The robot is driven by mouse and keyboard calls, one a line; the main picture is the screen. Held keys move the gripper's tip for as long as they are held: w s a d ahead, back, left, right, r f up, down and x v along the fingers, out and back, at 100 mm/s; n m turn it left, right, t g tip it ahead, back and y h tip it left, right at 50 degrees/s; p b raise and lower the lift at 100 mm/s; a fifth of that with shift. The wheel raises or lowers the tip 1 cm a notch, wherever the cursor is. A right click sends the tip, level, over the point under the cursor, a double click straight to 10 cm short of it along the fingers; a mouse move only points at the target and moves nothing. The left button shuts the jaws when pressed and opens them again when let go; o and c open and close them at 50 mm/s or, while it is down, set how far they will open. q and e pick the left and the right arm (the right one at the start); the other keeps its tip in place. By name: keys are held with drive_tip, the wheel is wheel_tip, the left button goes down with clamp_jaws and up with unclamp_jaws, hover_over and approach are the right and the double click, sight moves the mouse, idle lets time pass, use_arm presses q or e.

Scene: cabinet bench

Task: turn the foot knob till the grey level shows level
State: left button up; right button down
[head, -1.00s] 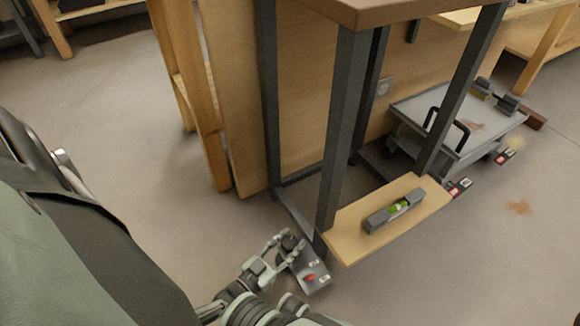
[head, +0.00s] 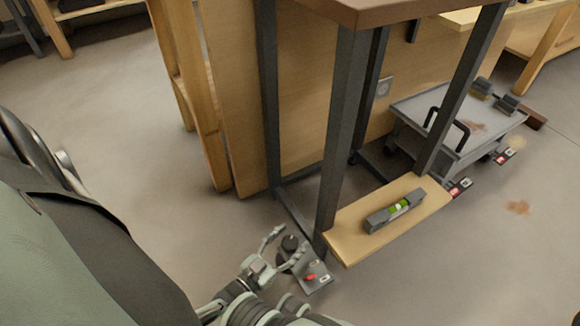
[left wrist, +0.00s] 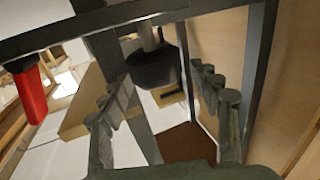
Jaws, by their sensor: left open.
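The grey level (head: 395,211) lies on a wooden board (head: 350,246) at the foot of the bench frame. Its green vial shows a pale bubble; I cannot tell for certain whether it is centred. The dark round foot knob (head: 291,244) is low by the front bench leg. My left gripper (head: 287,240) is open, with its fingers on either side of the knob and a gap at the upper finger. In the left wrist view the knob (left wrist: 153,68) sits between and beyond the spread fingers (left wrist: 165,105). My right gripper is out of view.
A grey plate with a red piece (head: 311,277) is beside the knob. The dark front leg (head: 340,140) rises just right of it. A grey cart (head: 400,108) stands behind the board. Open floor (head: 130,120) lies to the left.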

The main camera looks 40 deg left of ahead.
sight(290, 241)
use_arm(q)
wheel_tip(290, 241, up, 9)
idle(0.5)
